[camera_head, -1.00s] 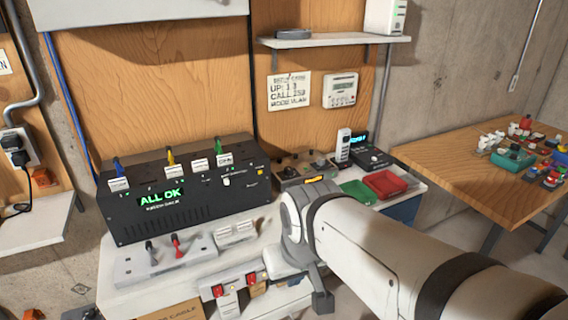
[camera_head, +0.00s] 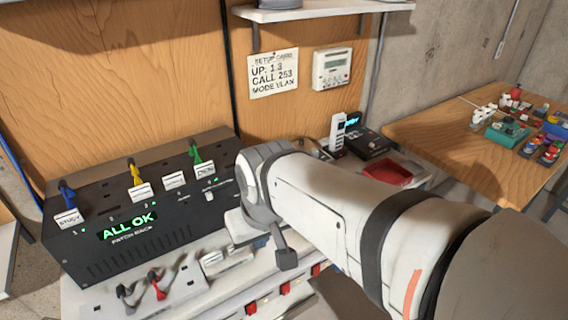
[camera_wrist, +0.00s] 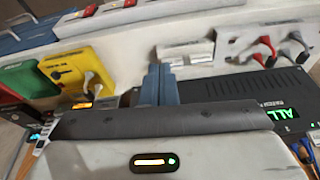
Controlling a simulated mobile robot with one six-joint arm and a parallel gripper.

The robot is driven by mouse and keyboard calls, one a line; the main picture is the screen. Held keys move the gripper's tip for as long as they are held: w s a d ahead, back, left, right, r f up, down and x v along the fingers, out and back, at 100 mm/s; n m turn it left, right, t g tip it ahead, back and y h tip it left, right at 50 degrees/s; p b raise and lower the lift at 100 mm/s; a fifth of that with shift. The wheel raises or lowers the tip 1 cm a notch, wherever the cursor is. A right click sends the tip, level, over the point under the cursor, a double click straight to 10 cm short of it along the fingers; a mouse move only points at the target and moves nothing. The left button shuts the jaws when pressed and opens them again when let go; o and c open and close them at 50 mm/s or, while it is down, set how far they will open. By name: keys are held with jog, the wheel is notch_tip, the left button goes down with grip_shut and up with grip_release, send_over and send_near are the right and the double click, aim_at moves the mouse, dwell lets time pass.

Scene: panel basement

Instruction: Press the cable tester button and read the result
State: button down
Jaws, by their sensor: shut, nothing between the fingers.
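No part is clearly marked as the cable tester or its button. A yellow box (camera_wrist: 75,72) with a dark knob and a grey plug-like part shows in the wrist view; I cannot tell whether it is the tester. My gripper (camera_wrist: 159,72) is shut and empty to the right of it in that view, apart from it.
Red tray (camera_head: 387,172) and black device (camera_head: 370,140) lie beyond my arm. A setup card (camera_head: 273,73) reads "UP: 1 3, CALL 253, MODE VLAN". A wooden table (camera_head: 430,130) with small items stands right.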

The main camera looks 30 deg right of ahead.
jog(key=w+d+r+m+t+y+p, duration=0.1)
jog(key=w+d+m+y+p, duration=0.4)
jog(key=w+d+m, duration=0.7)
jog(key=d+f+m+t+h+p, duration=0.1)
jog(key=d+m+t+p, duration=0.3)
jog(key=d+m, duration=0.7)
jog(key=d+h, duration=0.1)
jog(key=d, duration=0.2)
jog(key=shift+w+d+f+m+t, duration=0.3)
jog(key=shift+w+d+f, duration=0.05)
jog(key=shift+d, duration=0.05)
jog(key=shift+f, duration=0.1)
notch_tip(320, 180, down, 8)
jog(key=b, duration=0.6)
jog(key=shift+f+b, duration=0.3)
jog(key=shift+b, duration=0.15)
jog(key=shift+f, duration=0.1)
jog(key=shift+f+b, duration=0.35)
jog(key=shift+b, duration=0.3)
